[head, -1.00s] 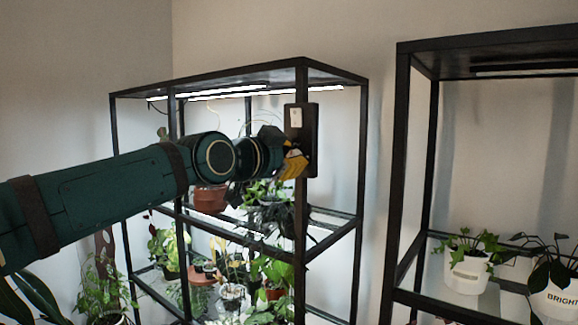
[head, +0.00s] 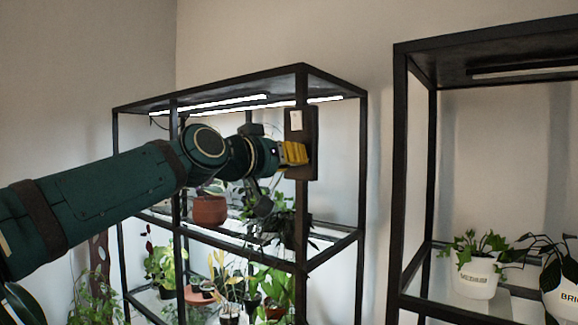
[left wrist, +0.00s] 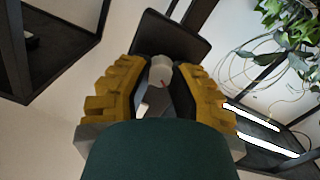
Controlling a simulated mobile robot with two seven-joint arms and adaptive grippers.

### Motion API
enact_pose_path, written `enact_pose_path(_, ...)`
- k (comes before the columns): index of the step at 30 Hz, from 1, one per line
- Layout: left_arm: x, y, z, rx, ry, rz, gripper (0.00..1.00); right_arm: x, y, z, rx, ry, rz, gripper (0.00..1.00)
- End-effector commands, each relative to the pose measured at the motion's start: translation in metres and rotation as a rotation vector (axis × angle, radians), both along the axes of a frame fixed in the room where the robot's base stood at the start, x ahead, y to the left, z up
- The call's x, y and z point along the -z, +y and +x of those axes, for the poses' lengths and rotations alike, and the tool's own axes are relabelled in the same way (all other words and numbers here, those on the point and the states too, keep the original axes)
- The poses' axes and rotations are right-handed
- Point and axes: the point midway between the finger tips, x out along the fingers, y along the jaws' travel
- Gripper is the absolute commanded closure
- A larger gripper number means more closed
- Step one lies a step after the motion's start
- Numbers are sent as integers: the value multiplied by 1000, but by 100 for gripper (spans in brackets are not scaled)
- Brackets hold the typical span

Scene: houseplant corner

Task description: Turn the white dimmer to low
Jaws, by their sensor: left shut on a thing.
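The white dimmer (left wrist: 161,70) is a small round knob with a red mark, on a dark mounting plate (left wrist: 178,35) in the left wrist view. In the head view the plate (head: 313,140) is fixed to the front post of the middle shelf rack, and my gripper hides the knob. My left gripper (head: 300,153), with yellow ridged fingers, reaches the plate from the left. In the left wrist view its fingers lie on both sides of the knob, shut on it. My right gripper is in neither view.
The black shelf rack (head: 305,185) holds several potted plants, with lit light strips (head: 225,104) under its top. A terracotta pot (head: 209,210) stands behind my wrist. A second black rack (head: 399,190) stands to the right, with a white pot (head: 477,277).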

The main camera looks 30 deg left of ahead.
Motion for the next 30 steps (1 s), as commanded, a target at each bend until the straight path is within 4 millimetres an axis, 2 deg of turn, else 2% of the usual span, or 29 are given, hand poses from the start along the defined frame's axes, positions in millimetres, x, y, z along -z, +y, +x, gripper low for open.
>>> enact_pose_path(15,-2,2,-1,-3,27,-461,100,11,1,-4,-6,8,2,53)
enact_pose_path(24,-2,2,-1,-2,41,-625,100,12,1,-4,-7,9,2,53)
enact_pose_path(30,-2,2,-1,-2,44,-674,100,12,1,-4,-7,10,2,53)
